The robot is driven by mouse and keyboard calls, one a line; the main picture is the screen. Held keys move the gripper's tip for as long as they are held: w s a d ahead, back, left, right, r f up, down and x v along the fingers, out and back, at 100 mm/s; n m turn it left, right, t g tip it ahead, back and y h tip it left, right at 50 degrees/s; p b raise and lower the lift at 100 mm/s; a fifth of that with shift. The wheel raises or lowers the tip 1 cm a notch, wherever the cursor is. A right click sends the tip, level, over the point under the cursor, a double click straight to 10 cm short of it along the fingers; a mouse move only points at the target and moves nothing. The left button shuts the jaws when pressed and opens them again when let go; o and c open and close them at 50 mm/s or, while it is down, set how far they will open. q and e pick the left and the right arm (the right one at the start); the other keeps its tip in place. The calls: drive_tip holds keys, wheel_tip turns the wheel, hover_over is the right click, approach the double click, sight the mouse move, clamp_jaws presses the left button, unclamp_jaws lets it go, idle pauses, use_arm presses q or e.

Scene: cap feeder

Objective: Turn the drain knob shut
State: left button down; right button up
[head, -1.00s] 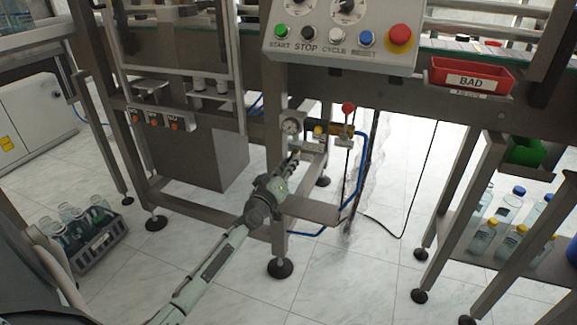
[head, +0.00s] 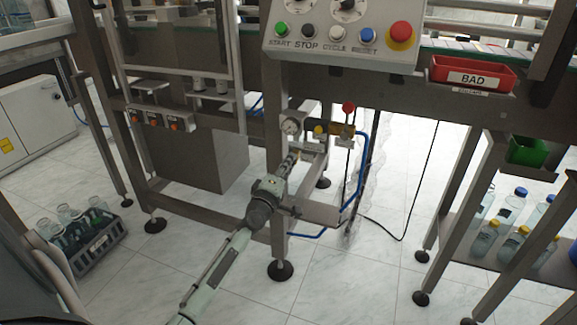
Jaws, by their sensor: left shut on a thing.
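My left gripper (head: 291,162) reaches up from below to the air fittings on the machine's front leg, under the control panel. Its fingers are shut on the drain knob, which is small and mostly hidden by the fingers, so its angle cannot be told. A round pressure gauge (head: 291,127) sits just above the fingertips. To the right of it are a yellow knob (head: 319,131) and a brass-coloured fitting (head: 341,130), apart from the gripper. A lever with a red ball (head: 348,107) stands upright there. My right gripper is not in view.
The control panel (head: 342,45) overhangs the fittings. A steel leg and crossbar (head: 318,211) stand close beside my gripper. A blue hose (head: 362,170) runs down on the right. A bottle crate (head: 98,247) stands on the floor at left; a red BAD bin (head: 472,74) is at right.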

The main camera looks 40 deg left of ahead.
use_arm(q)
drive_tip(key=shift+n, duration=0.4)
drive_tip(key=c, duration=1.3)
unclamp_jaws()
drive_tip(key=shift+c, duration=0.2)
drive_tip(key=shift+s, duration=0.1)
drive_tip(key=v, duration=1.2)
drive_tip(key=shift+d, duration=0.1)
